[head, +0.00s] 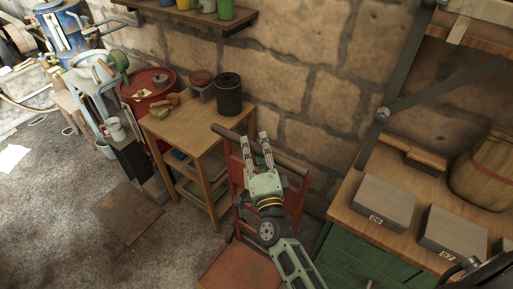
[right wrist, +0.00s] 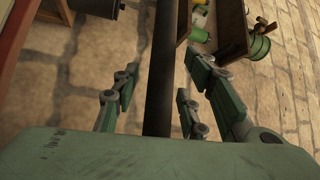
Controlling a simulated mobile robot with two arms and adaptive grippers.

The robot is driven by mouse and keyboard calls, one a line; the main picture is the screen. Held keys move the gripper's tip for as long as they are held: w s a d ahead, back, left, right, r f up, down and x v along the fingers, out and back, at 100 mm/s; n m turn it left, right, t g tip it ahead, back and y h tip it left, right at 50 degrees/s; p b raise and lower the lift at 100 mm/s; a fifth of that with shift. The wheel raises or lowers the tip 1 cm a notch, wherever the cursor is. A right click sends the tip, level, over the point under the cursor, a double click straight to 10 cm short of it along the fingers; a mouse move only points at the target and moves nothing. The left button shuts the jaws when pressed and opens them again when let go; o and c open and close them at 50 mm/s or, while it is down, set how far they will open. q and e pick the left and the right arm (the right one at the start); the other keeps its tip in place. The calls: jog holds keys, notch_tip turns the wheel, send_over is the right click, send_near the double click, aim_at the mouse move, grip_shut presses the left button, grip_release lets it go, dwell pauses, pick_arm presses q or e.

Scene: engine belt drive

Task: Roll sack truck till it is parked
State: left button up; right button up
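The red sack truck (head: 233,262) stands between the small wooden table and the green workbench, close to the stone wall. Its dark handle bar (head: 290,164) crosses the top of its red frame. My right gripper (head: 256,140) is at the middle of this bar, with its arm covering part of the frame. In the right wrist view the bar (right wrist: 160,75) runs between the spread fingers of the right gripper (right wrist: 158,100), with a gap on both sides. The gripper is open. My left gripper is in neither view.
A wooden table (head: 185,127) with a dark canister (head: 228,95) stands just left of the truck. The green workbench (head: 365,255) with grey boxes is at the right. A flat brown mat (head: 128,212) lies on the floor; grey floor around it is clear.

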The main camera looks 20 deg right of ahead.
jog(key=shift+c, duration=0.5)
grip_shut()
